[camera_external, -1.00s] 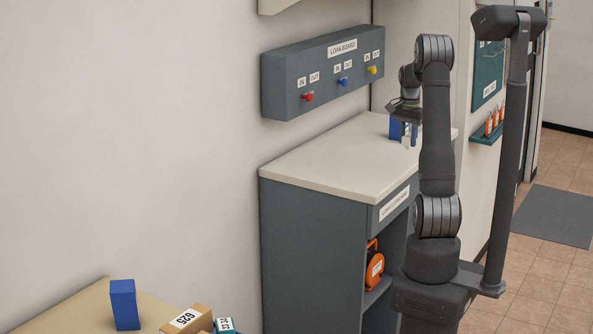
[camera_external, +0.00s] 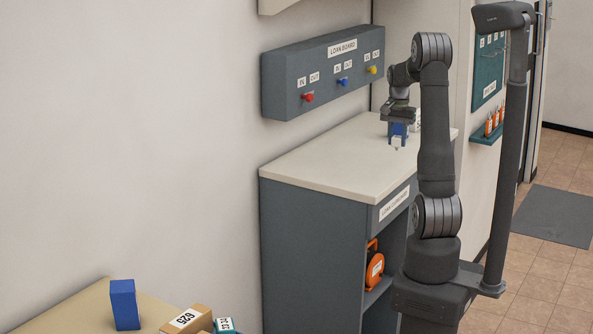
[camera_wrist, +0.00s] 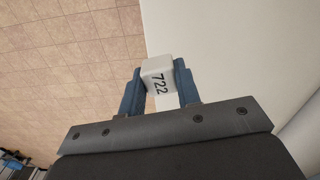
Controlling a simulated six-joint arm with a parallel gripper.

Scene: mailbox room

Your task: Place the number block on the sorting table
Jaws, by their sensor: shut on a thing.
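My gripper (camera_external: 397,138) is shut on a small white number block (camera_external: 397,142) above the pale top of the grey cupboard (camera_external: 330,165). In the wrist view, the block (camera_wrist: 159,77) shows "722" and sits between the blue fingers of my gripper (camera_wrist: 160,80). I cannot tell whether the block clears the cupboard top. A tan tabletop (camera_external: 75,313) shows at the lower left, far from my gripper; I cannot read any name on it.
A blue box (camera_external: 124,304), a brown parcel marked 625 (camera_external: 186,319) and a teal item (camera_external: 225,325) stand on the tan tabletop. The loan board (camera_external: 325,76) with coloured knobs hangs above the cupboard. A white object (camera_external: 416,120) is partly hidden behind my arm. The cupboard top's left part is clear.

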